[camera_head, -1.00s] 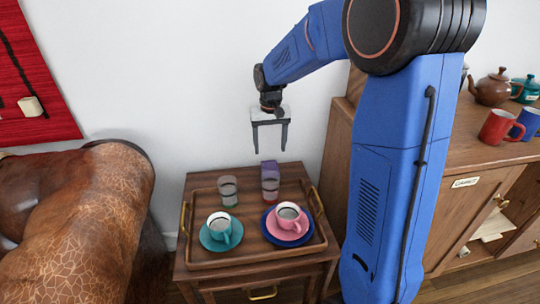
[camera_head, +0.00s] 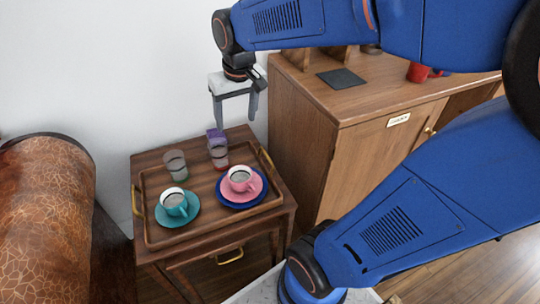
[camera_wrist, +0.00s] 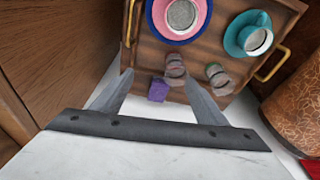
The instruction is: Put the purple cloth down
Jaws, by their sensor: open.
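The purple cloth (camera_head: 215,134) is a small folded block at the back of the wooden side table, just behind a glass with a red base (camera_head: 219,155). In the wrist view the cloth (camera_wrist: 158,90) lies between my fingers' lines, beside the stacked-looking glass. I cannot tell whether it rests on the table top or on the tray's back rim. My gripper (camera_head: 235,121) points down above the back of the table, with its fingers apart and nothing between them. It is clear of the cloth.
A wooden tray (camera_head: 152,230) with brass handles holds a teal cup (camera_head: 174,203) on a teal saucer, a pink cup (camera_head: 240,179) on pink and blue saucers, and a glass with a green base (camera_head: 176,165). A wooden cabinet (camera_head: 300,150) stands right, a brown leather seat (camera_head: 45,215) left.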

